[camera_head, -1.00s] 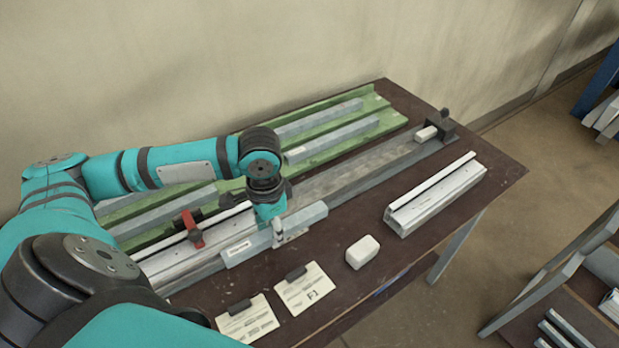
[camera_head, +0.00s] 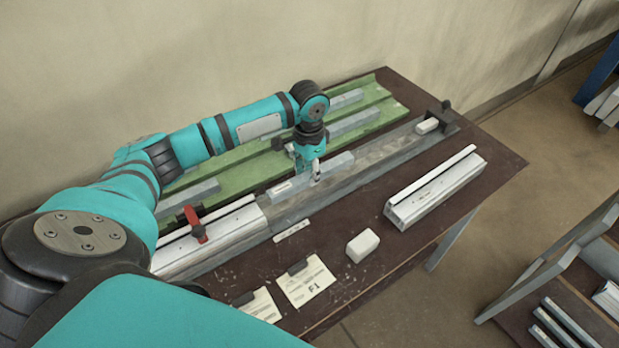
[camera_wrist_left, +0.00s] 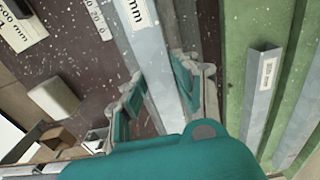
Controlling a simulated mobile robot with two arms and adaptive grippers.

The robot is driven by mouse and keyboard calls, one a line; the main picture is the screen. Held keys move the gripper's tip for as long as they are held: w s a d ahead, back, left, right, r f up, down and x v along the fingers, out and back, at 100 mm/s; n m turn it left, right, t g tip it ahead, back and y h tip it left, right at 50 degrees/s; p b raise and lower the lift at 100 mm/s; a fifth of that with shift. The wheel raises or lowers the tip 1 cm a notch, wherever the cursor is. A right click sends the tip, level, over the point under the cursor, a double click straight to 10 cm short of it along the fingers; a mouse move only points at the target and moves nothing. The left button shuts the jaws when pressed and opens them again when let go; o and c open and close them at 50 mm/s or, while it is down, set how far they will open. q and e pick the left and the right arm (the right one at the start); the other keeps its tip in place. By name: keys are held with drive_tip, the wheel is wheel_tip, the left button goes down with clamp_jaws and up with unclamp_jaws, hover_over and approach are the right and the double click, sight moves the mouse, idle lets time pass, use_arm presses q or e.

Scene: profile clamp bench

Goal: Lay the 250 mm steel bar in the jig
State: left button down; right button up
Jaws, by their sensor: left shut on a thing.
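The steel bar (camera_head: 335,164) is a grey length with a white label near its left end. My left gripper (camera_head: 315,178) is shut on it toward its right half, from above. In the left wrist view the bar (camera_wrist_left: 150,62) runs between the two fingers (camera_wrist_left: 166,95), its label partly cut off by the top edge. In the head view the bar lies over the back part of the jig (camera_head: 375,152), about parallel to it. I cannot tell whether it touches the jig. A red-handled clamp (camera_head: 194,225) is at the jig's left part. My right gripper is not in view.
Green racks (camera_head: 240,171) with other bars lie behind. A white block (camera_head: 428,125) sits by the dark end stop (camera_head: 445,115). A pale profile (camera_head: 432,190), a white block (camera_head: 362,246) and label cards (camera_head: 305,282) are in front. Bare tabletop lies between them.

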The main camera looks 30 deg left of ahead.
sight(309, 173)
use_arm(q)
drive_tip(key=shift+w+f, duration=0.2)
drive_tip(key=shift+f, duration=0.1)
wheel_tip(309, 173, down, 2)
drive_tip(key=shift+f+p, duration=0.2)
drive_tip(key=shift+p, duration=0.35)
drive_tip(key=shift+f, duration=0.6)
drive_tip(key=c, duration=1)
unclamp_jaws()
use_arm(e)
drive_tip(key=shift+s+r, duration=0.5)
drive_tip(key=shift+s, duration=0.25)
